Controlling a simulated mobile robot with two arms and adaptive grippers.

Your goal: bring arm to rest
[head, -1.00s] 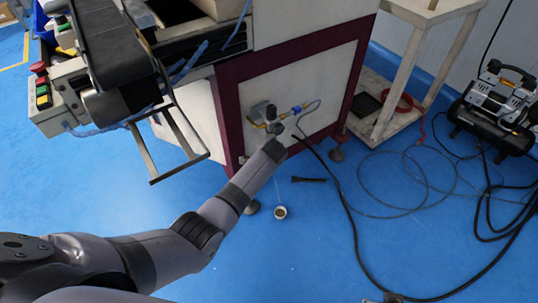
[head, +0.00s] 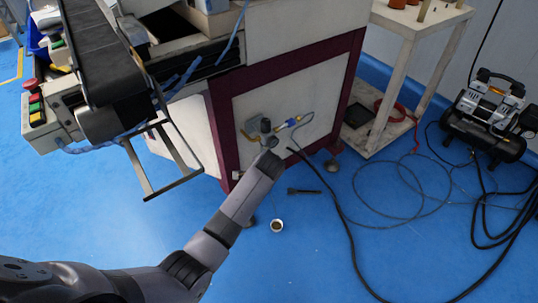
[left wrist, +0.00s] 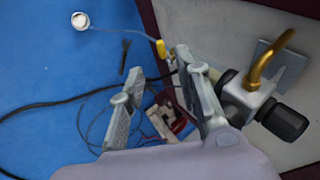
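My left arm (head: 222,222) reaches from the lower left toward the machine's white front panel (head: 315,90). My left gripper (left wrist: 156,64) is open and empty in the left wrist view, its two fingers apart. In that view a metal fitting with a brass elbow pipe and black knob (left wrist: 282,120) is just right of the right finger; I cannot tell if they touch. In the head view this fitting (head: 265,125) sits on the panel just beyond my wrist, which mostly hides the gripper. My right gripper is in neither view.
The machine's dark red frame (head: 222,118) and a metal bracket (head: 142,170) flank the arm. A black hose (head: 345,225), a cart (head: 400,85) and a compressor (head: 490,115) are at right.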

